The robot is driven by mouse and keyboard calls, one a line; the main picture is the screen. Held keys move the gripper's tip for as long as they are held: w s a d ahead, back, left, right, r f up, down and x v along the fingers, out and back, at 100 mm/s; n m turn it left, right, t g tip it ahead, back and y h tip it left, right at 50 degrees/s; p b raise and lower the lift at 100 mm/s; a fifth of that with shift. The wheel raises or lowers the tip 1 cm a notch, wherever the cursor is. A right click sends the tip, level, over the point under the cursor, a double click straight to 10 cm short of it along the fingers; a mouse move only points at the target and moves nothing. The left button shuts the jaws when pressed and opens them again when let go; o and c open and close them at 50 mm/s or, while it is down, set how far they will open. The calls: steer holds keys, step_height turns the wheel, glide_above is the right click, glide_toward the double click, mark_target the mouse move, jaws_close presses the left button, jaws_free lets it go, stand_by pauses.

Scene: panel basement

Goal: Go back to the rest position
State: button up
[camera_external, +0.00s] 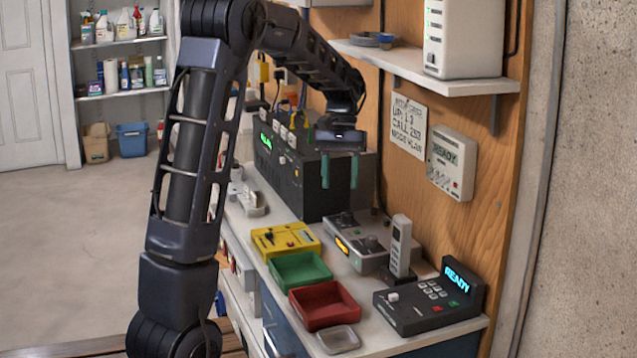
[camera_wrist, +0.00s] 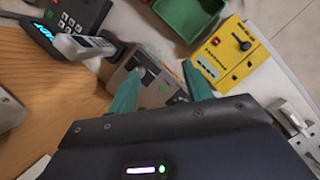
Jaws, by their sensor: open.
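My gripper (camera_external: 340,171) is open, with two teal fingers pointing down and nothing between them. In the external view it hangs in the air above the counter, in front of the black box (camera_external: 300,170) and above the grey device with knobs (camera_external: 358,240). In the wrist view my gripper (camera_wrist: 160,95) shows its two teal fingertips spread apart at the near side of the grey device (camera_wrist: 150,80). The arm is bent over from the left. No object is held.
A wall shelf (camera_external: 410,65) and a thermostat panel (camera_external: 451,163) are at right.

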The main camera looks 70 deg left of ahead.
mark_target(348, 213)
steer(key=w+a+f+n, duration=0.1)
steer(key=w+a+f, duration=0.1)
steer(key=w+a, duration=0.35)
steer(key=w+a+f+n, duration=0.2)
steer(key=w+a, duration=0.1)
steer(key=a, duration=0.5)
steer(key=x, duration=0.7)
steer(key=shift+s+f, duration=0.15)
steer(key=shift+f, duration=0.15)
steer(key=s+d+r+n+y, duration=0.1)
steer(key=s+r+n+y, duration=0.25)
steer(key=s+r, duration=1.1)
steer(key=d+r+m+t+y, duration=0.15)
steer(key=d+r+m, duration=0.25)
steer(key=d, duration=0.9)
steer(key=d+r+m+t, duration=0.2)
steer(key=d+r+m, duration=0.15)
steer(key=d, duration=1.05)
steer(key=s+d+f+m+t+h, duration=0.1)
steer(key=s+d+f+m+t, duration=0.2)
steer(key=s+d+m, duration=0.6)
steer(key=s+d+f, duration=0.1)
steer(key=s+d, duration=0.1)
steer(key=d, duration=0.2)
steer(key=s+d, duration=0.2)
steer(key=d, duration=0.3)
steer(key=shift+s+f+m, duration=0.3)
steer(key=shift+f, duration=0.1)
